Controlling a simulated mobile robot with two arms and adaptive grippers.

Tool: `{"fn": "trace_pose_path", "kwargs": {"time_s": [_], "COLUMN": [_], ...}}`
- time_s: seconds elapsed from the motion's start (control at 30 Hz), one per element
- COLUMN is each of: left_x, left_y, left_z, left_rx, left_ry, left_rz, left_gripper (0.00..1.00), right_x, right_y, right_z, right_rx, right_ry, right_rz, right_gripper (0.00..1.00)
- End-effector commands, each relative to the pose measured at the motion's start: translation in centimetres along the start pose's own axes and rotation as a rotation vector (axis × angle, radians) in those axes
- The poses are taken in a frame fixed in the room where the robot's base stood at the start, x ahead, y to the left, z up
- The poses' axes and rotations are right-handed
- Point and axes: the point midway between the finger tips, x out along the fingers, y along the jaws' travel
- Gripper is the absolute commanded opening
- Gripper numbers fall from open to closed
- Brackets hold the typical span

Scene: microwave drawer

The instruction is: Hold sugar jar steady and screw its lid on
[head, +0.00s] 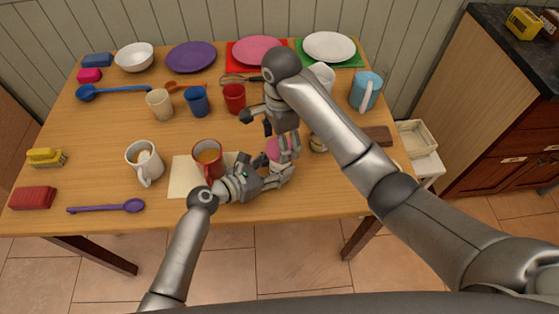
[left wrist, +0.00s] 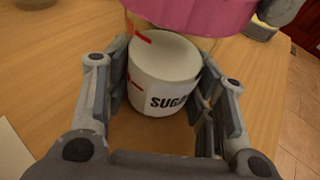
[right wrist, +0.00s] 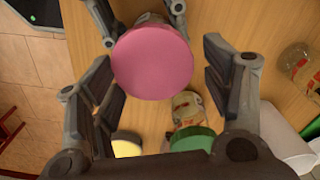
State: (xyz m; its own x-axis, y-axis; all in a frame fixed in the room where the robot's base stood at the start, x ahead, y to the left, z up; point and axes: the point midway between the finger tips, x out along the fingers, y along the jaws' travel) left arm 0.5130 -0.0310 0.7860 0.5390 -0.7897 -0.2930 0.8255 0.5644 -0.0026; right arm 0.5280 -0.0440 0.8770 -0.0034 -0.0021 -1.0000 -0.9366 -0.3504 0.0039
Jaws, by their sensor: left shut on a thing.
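The sugar jar (left wrist: 166,88) stands upright, with a white label reading SUGAR and red marks. My left gripper (head: 284,174) is shut on it, with one finger on each side. The lid also shows in the head view (head: 273,148) and from above in the right wrist view (right wrist: 152,62). My right gripper (right wrist: 163,85) is above the jar, pointing down, with its fingers apart on either side of the lid. A gap shows at the right finger.
A red mug (head: 207,158) stands on a paper sheet (head: 180,180) left of my left gripper. A green-lidded jar (right wrist: 192,139) and a glass jar (right wrist: 298,68) stand close to my right gripper. Cups and plates fill the back. The front left table has some free room.

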Motion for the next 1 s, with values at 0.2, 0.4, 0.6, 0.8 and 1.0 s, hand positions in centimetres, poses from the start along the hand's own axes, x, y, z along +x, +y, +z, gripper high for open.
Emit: {"fn": "trace_pose_path", "kwargs": {"time_s": [0.2, 0.4, 0.6, 0.8, 1.0], "left_x": [0.1, 0.0, 0.0, -0.1, -0.1], "left_y": [-0.4, -0.2, -0.1, 0.0, 0.1], "left_z": [-0.2, -0.2, -0.3, -0.3, -0.3], "left_rx": [0.003, 0.003, 0.002, 0.003, 0.003], "left_ry": [0.005, 0.006, 0.006, 0.007, 0.007], "left_rz": [-0.009, -0.006, -0.002, 0.0, 0.002], "left_gripper": [0.08, 0.08, 0.08, 0.08, 0.08], "right_x": [-0.3, -0.8, -2.3, -3.8, -5.0], "right_y": [-0.2, -0.3, -0.3, -0.2, -0.1], "right_z": [0.2, 0.0, -0.1, -0.1, 0.0], "right_rx": [-0.003, -0.005, -0.004, -0.003, -0.002], "right_ry": [-0.004, -0.001, 0.002, 0.0, 0.0], "right_rz": [-0.011, -0.013, -0.012, -0.008, -0.005], "right_gripper": [0.78, 0.78, 0.78, 0.78, 0.78]}}
